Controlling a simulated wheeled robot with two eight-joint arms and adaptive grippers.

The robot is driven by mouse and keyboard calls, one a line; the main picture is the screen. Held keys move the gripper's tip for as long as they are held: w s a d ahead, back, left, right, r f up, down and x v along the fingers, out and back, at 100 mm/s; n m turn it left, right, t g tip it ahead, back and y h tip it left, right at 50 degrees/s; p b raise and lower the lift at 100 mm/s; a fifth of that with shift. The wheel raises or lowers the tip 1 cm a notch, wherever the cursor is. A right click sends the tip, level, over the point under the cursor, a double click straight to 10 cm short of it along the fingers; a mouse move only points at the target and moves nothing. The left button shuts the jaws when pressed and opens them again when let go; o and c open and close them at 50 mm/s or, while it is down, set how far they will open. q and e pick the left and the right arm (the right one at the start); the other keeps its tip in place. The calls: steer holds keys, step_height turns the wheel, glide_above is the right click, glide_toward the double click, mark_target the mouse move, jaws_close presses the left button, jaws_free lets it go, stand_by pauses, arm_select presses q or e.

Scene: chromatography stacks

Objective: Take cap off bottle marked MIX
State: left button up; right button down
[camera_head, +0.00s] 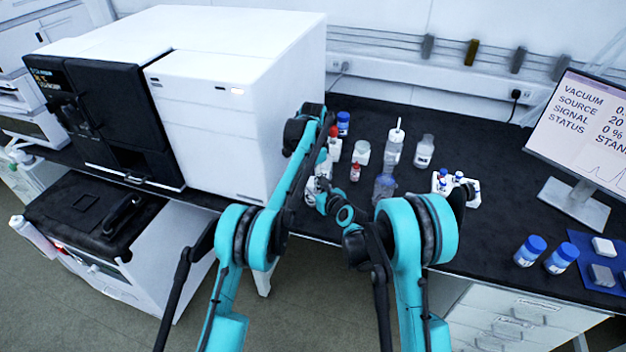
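No label reading MIX can be made out; the bottle markings are too small to read. Several bottles stand on the black bench: a white one with a red cap (333,148), a clear jar (362,153), a small red-capped bottle (355,173), a clear bottle (424,151) and a clear bottle (384,188) near the front. My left gripper (324,170) points down over the bench, left of the small red-capped bottle. My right gripper (322,196) is close below it, near a pale object (311,187) that is mostly hidden. Finger openings and any contact are unclear.
A large white instrument (230,110) stands close on the left. A blue-capped bottle (343,123) and a bottle with a white stick (395,152) stand behind. A small white rack (456,188), a monitor (585,135) and two blue-capped bottles (530,252) are right. Bench behind the rack is clear.

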arm_select(q)
steer(key=c, duration=0.5)
steer(key=shift+n, duration=1.6)
steer(key=shift+c, duration=0.2)
steer(key=o, duration=1.3)
steer(key=shift+r, duration=2.25)
steer(key=shift+c, duration=0.4)
step_height(320, 180, up, 3)
steer(key=m, duration=0.3)
steer(key=shift+f, duration=3.8)
